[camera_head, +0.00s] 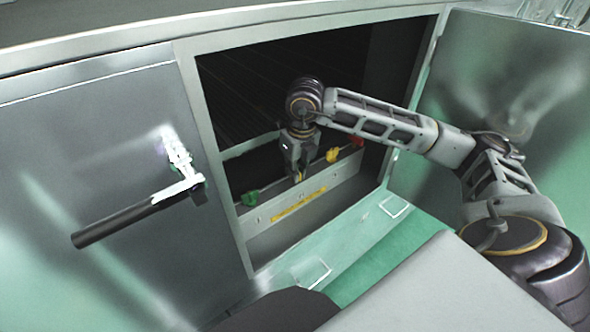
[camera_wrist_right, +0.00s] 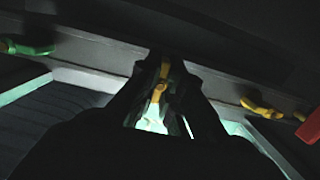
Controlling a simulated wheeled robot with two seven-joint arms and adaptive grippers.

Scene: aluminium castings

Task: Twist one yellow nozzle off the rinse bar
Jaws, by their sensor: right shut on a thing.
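My right gripper (camera_head: 299,171) reaches through the open cabinet doorway to the rinse bar (camera_head: 322,183). It points down and is shut on a yellow nozzle (camera_head: 298,178) near the middle of the bar, mostly hidden by the fingers. In the right wrist view the held yellow nozzle (camera_wrist_right: 159,82) shows between the dark fingers of the right gripper (camera_wrist_right: 163,95). A second yellow nozzle (camera_head: 333,155) sits on the bar to the right and also shows in the wrist view (camera_wrist_right: 260,108). I cannot tell whether the held nozzle still touches the bar. My left gripper is not in view.
A green fitting (camera_head: 250,198) sits left on the bar and a red one (camera_head: 358,141) right. A yellow strip (camera_head: 299,205) marks the bar's front. A grey door with a black handle (camera_head: 125,217) stands left; an open door (camera_head: 505,110) stands right. The cabinet interior is dark.

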